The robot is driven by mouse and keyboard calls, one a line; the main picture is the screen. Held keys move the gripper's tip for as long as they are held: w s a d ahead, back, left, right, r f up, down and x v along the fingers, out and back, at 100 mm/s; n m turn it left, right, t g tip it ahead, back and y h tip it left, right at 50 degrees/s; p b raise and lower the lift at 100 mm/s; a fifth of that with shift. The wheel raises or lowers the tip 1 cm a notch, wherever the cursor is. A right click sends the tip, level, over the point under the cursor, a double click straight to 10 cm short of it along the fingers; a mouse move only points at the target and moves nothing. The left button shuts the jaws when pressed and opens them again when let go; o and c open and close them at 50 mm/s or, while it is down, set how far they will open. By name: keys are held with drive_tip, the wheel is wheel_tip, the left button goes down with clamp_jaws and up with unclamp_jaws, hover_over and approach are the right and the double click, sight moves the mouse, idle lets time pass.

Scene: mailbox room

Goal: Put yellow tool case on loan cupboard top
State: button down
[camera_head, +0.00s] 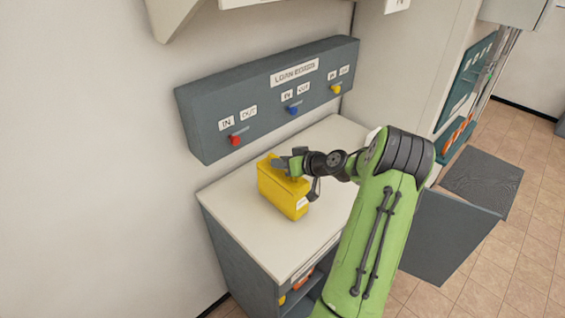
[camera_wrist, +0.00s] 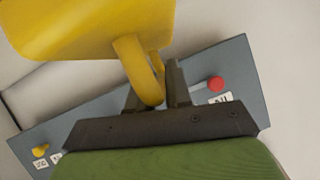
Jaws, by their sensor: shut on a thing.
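The yellow tool case (camera_head: 283,190) is at the white top of the loan cupboard (camera_head: 240,208), near its left part. I cannot tell for sure whether its base touches the top. My gripper (camera_head: 294,165) is at the upper side of the case. In the wrist view, the jaws of my gripper (camera_wrist: 160,92) are shut on the yellow handle of the case (camera_wrist: 90,28). The case body fills the upper left of that view. My arm hides part of the cupboard's right side.
A grey wall board (camera_head: 270,95) with red, blue and yellow knobs and IN/OUT labels hangs behind the cupboard. The top is clear in front of and behind the case. Open shelves (camera_head: 302,285) with small items show below.

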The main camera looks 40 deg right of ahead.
drive_tip(key=c, duration=1.1)
unclamp_jaws()
drive_tip(key=shift+o, duration=0.2)
